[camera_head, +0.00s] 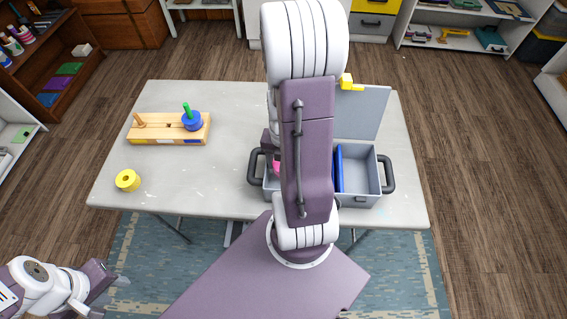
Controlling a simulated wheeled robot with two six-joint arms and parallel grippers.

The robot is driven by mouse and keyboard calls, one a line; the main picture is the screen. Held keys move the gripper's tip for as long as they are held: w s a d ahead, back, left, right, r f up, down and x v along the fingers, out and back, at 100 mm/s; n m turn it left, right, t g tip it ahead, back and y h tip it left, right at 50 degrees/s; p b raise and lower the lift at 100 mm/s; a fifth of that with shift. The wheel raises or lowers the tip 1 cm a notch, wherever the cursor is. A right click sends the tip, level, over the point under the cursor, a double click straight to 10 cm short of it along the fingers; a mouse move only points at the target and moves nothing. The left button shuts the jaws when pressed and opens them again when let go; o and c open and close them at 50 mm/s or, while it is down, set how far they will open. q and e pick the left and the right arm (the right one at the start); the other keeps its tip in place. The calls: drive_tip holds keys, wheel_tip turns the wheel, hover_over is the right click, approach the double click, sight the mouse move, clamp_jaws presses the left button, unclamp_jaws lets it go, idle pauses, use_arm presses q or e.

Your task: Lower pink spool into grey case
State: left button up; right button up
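The grey case (356,202) stands open at the right of the table, with its lid (362,112) raised at the back. A blue divider (339,168) stands inside it. A small part of the pink spool (276,168) shows at the left side of the case, beside my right arm; the rest is hidden. I cannot tell whether it touches the case floor. My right arm covers the middle of the case and hides its own gripper. My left gripper (112,291) is at the lower left, off the table, with its fingers apart and empty.
A wooden stand (160,134) with pegs holds a blue spool (192,121) on a green peg at the back left. A yellow spool (128,180) lies at the table's left edge. The table (205,180) is clear between these and the case. Shelves line the room.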

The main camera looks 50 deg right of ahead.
drive_tip(key=shift+f, duration=0.15)
drive_tip(key=o, duration=1.4)
drive_tip(key=shift+o, duration=0.2)
wheel_tip(320, 180, up, 9)
drive_tip(key=p, duration=0.2)
drive_tip(key=shift+p, duration=0.4)
drive_tip(key=shift+a, duration=0.1)
